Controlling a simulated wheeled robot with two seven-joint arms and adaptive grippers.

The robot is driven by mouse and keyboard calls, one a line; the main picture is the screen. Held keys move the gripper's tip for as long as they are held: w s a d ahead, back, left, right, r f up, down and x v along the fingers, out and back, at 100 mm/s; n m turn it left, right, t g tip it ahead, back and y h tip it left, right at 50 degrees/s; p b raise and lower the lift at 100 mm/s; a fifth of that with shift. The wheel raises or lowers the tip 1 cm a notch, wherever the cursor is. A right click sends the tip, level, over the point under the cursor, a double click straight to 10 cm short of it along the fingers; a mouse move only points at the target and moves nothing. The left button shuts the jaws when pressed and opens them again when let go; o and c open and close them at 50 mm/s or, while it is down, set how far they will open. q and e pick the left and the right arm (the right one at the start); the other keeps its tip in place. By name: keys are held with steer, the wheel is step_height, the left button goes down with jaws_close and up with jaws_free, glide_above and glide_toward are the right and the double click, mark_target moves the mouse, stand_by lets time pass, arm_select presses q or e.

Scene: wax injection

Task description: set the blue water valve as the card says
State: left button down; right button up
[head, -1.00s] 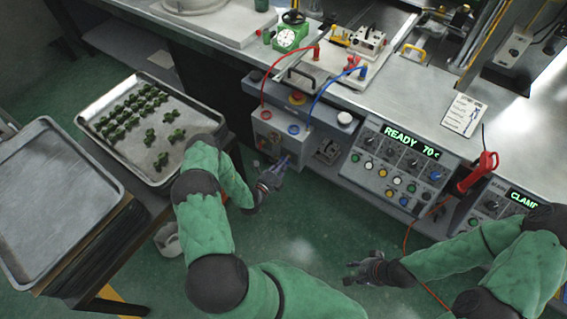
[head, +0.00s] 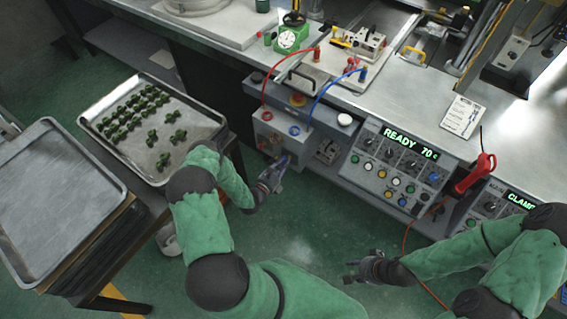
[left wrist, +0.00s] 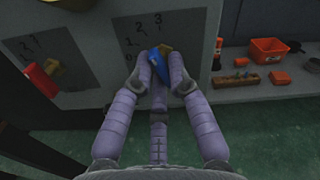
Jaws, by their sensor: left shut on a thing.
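The blue water valve (left wrist: 153,58) shows in the left wrist view on a grey panel, between the fingers of my left gripper (left wrist: 160,75). The gripper is shut on its handle. The handle looks tilted, and the fingers hide part of it. Dial marks 0, 1, 2 and 3 (left wrist: 155,22) surround it; the exact setting is hard to read. In the head view my left gripper (head: 277,172) is at the front of the grey valve box (head: 265,125). The card (head: 461,116) lies on the bench; its writing is too small to read. My right gripper (head: 350,275) hangs empty over the floor, apparently open.
A red valve handle (left wrist: 42,80) with its own dial sits left of the blue one. Red and blue hoses (head: 325,84) rise from the box. A control panel (head: 395,165) reads "READY 70". A tray of green pieces (head: 90,122) stands at left.

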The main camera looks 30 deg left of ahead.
arm_select(q)
steer(key=m, duration=0.4)
steer(key=shift+a, duration=0.1)
stand_by(0.4)
steer(key=shift+r, duration=0.1)
steer(key=c, duration=1.2)
jaws_free()
steer(key=s, duration=0.8)
steer(key=s+a, duration=0.1)
steer(key=s, duration=0.3)
steer(key=shift+d, duration=0.1)
